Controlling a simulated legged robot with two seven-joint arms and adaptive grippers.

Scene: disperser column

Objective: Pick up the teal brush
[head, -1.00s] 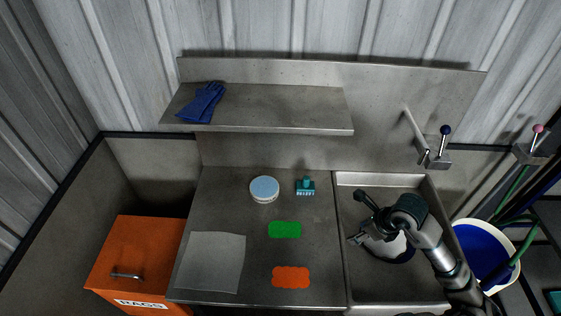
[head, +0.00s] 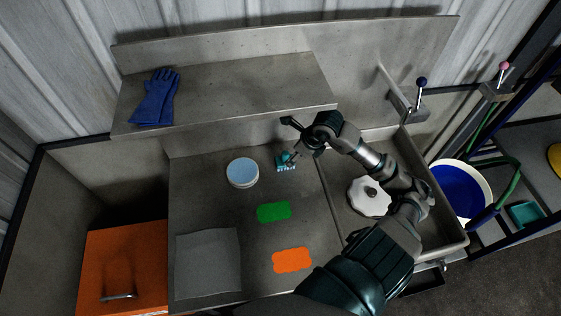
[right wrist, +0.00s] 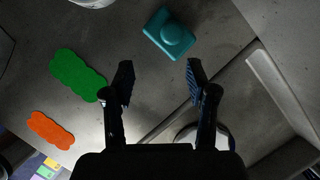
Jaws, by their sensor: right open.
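The teal brush (head: 285,163) lies on the steel counter in the head view, right of a round pale-blue-topped container. In the right wrist view the teal brush (right wrist: 172,34) shows from above, a square block with a round knob, ahead of the fingertips. My right gripper (head: 294,140) is over the counter close to the brush, partly overlapping it in the head view. In the right wrist view my right gripper (right wrist: 158,82) is open, with nothing between its fingers. My left gripper is not in view.
The round container (head: 242,173) stands left of the brush. A green pad (head: 274,211), an orange pad (head: 292,260) and a grey cloth (head: 208,263) lie nearer. A shelf (head: 230,95) with blue gloves (head: 155,98) is behind. The sink at right holds a white round object (head: 368,198).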

